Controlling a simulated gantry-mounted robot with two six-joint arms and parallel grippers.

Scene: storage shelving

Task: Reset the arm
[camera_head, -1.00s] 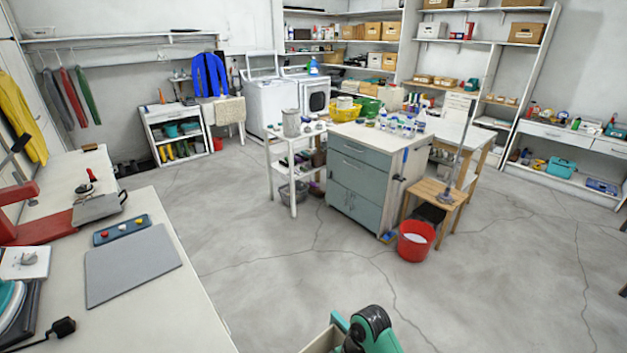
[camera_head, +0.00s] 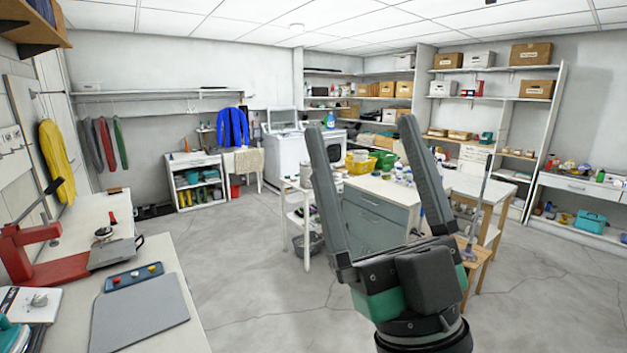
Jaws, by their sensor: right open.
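My right gripper (camera_head: 362,130) stands upright in the right half of the head view. Its two long grey fingers point up and are spread wide apart, with nothing between them. It is open and empty. It hides part of the blue-grey drawer cabinet (camera_head: 372,222) in the middle of the room. My left gripper is not in view.
A white workbench (camera_head: 185,290) with a grey mat (camera_head: 139,312) and a red press (camera_head: 22,250) runs along the left. Shelving with boxes (camera_head: 530,54) stands at the back right. A small wooden stool (camera_head: 480,262) stands beside the cabinet. The grey floor (camera_head: 262,285) between is clear.

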